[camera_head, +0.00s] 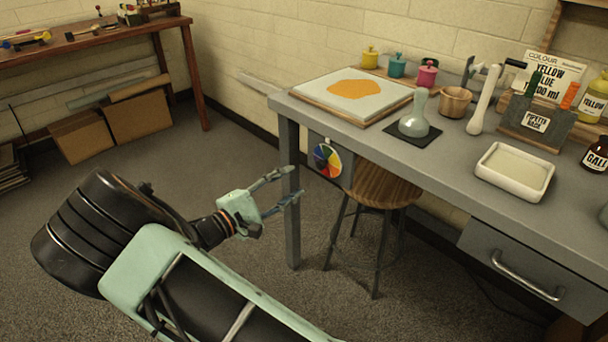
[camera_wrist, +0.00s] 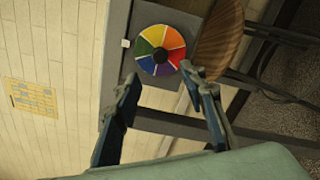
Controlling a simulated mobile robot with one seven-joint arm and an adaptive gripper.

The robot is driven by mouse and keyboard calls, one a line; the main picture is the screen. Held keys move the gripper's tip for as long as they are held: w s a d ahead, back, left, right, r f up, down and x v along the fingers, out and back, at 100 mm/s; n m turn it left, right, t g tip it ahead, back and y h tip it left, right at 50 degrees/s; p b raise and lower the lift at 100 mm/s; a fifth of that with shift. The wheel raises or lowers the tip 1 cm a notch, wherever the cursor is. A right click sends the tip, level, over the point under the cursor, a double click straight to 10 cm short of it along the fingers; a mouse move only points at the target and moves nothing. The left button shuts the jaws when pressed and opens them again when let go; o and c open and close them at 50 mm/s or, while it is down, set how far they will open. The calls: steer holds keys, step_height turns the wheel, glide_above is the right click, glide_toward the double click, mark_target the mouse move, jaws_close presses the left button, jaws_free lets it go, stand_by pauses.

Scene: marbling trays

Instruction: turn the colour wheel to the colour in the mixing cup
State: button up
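The colour wheel (camera_head: 327,160) is a disc of coloured sectors with a dark hub on the grey table's end panel. In the wrist view the wheel (camera_wrist: 161,50) lies ahead of the fingers, with a small white mark (camera_wrist: 125,43) at its left, beside the green sector. My gripper (camera_head: 293,181) is open and empty, to the left of the wheel in the head view. Its spread fingers (camera_wrist: 160,77) appear just below the wheel in the wrist view, apparently not touching it. A wooden cup (camera_head: 455,102) stands on the table; its contents are hidden, and I cannot tell whether it is the mixing cup.
A table leg (camera_head: 290,200) stands close to my fingers. A round wooden stool (camera_head: 380,187) is right of the wheel, under the table.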

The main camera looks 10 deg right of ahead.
steer(key=shift+v, duration=1.6)
